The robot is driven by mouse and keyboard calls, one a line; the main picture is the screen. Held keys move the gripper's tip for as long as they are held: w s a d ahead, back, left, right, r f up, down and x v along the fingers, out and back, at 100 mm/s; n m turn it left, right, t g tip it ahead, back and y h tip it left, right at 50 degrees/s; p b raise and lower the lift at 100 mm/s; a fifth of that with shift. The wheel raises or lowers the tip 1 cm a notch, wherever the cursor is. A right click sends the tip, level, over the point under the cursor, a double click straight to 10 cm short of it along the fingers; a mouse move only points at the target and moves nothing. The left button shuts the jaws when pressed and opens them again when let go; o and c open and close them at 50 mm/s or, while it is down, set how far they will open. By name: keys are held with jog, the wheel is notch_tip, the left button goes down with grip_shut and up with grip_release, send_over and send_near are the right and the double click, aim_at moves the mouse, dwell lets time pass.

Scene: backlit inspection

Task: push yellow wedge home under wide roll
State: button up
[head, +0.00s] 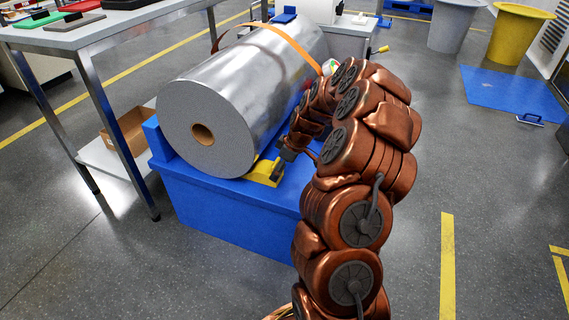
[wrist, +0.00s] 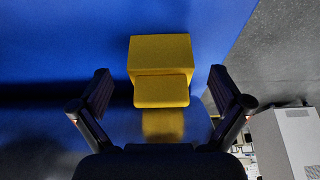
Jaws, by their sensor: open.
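The wide roll (head: 215,105), silver with a brown core hole, lies on a blue stand (head: 235,215) in the head view. The yellow wedge (head: 262,174) is on the stand's top, by the lower right side of the roll's near end. It also shows in the wrist view (wrist: 160,55), centred just ahead of my fingers. My gripper (head: 281,166) is at the wedge, and its two fingers are spread wide in the wrist view (wrist: 160,88). Nothing is held between them. Whether the wedge touches the roll cannot be told.
An orange strap (head: 290,45) crosses the roll's far part. A metal-legged table (head: 85,40) with trays stands at the left, a cardboard box (head: 128,127) beneath it. A blue floor mat (head: 510,92) and grey (head: 458,25) and yellow (head: 518,35) bins are at the right. Floor at lower right is clear.

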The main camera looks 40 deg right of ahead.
aim_at(259, 166)
jog(key=shift+x, duration=1.15)
jog(key=c, duration=1.5)
jog(key=shift+o, duration=0.2)
jog(key=shift+w+a, duration=0.3)
jog(key=shift+w, duration=0.25)
jog(key=shift+w+a, duration=0.3)
jog(key=shift+w, duration=0.2)
jog(key=o, duration=1.5)
jog(key=shift+c, duration=0.2)
jog(key=shift+r, duration=0.1)
